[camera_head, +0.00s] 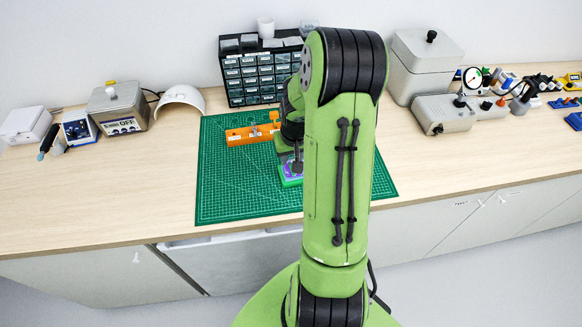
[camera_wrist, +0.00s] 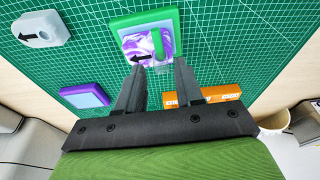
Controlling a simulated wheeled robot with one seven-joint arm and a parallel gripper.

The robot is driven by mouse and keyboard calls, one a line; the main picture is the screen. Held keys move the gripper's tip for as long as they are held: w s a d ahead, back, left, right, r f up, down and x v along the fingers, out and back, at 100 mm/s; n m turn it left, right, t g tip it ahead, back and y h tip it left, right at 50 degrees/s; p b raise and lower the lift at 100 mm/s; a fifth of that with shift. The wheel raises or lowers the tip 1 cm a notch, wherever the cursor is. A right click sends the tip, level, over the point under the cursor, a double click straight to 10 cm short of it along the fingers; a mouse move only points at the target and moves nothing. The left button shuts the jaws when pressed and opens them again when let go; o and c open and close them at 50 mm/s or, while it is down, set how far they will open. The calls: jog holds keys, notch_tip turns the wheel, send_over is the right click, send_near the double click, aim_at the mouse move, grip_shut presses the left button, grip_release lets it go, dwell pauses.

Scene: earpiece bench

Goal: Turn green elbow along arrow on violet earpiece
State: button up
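The violet earpiece (camera_wrist: 135,47) has a marbled violet and white face set in a green holder (camera_wrist: 143,20) on the cutting mat. A black arrow on its face points left in the wrist view. The green elbow (camera_wrist: 157,40) is a short upright bar on the right part of that face. My gripper (camera_wrist: 159,64) is open, with its fingers apart on either side just below the elbow in the wrist view. I cannot tell whether they touch anything. In the head view, my arm hides most of this area; part of the green holder (camera_head: 287,181) shows.
The wrist view also shows a grey piece with a black arrow (camera_wrist: 40,29), a violet block (camera_wrist: 85,95) and an orange block (camera_wrist: 226,92). In the head view, a drawer cabinet (camera_head: 250,77) stands behind the green mat (camera_head: 235,185). The mat's front left is clear.

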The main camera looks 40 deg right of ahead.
jog(key=shift+b+x, duration=0.35)
jog(key=shift+x, duration=0.45)
jog(key=shift+a, duration=0.1)
jog(key=shift+r, duration=0.1)
grip_shut()
